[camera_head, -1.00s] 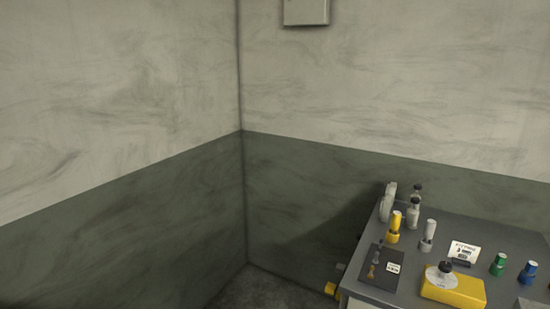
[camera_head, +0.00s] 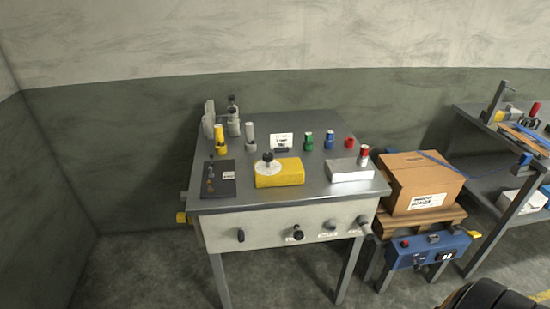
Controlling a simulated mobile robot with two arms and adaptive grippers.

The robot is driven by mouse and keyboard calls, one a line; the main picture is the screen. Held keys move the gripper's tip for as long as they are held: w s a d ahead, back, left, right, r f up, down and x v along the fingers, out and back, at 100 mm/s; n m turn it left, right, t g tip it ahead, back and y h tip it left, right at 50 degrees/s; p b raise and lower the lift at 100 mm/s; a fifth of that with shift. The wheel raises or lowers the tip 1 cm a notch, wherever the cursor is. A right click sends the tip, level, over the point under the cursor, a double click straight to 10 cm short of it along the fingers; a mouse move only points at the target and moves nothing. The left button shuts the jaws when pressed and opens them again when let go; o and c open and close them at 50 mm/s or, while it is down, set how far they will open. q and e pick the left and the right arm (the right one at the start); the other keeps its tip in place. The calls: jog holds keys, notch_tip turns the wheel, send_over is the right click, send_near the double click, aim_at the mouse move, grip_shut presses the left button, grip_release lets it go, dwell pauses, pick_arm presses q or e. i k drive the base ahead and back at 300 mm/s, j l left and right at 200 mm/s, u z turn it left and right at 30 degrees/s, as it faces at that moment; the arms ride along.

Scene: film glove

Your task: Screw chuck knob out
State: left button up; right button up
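A grey metal bench (camera_head: 300,190) stands ahead of me against the wall. On its top is a yellow block (camera_head: 280,178) with a pale disc (camera_head: 265,168) and a black knob (camera_head: 268,157) above the disc. Along its pale front panel (camera_head: 265,236) are several dark knobs or handles, among them a left one (camera_head: 241,236), a middle one (camera_head: 297,233) and a right one (camera_head: 363,221). Small labels sit beside some of them, too small to read. I cannot tell which one is the chuck knob. Neither of my grippers is in view.
Yellow, green, blue and red-topped pieces stand along the bench top. To the right are a cardboard box (camera_head: 420,180) on a wooden stand, a blue toolbox (camera_head: 428,248) and a second bench (camera_head: 510,155). The floor (camera_head: 140,260) left of the bench is clear.

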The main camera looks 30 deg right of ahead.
aim_at(298, 235)
jog(key=z, duration=1.2)
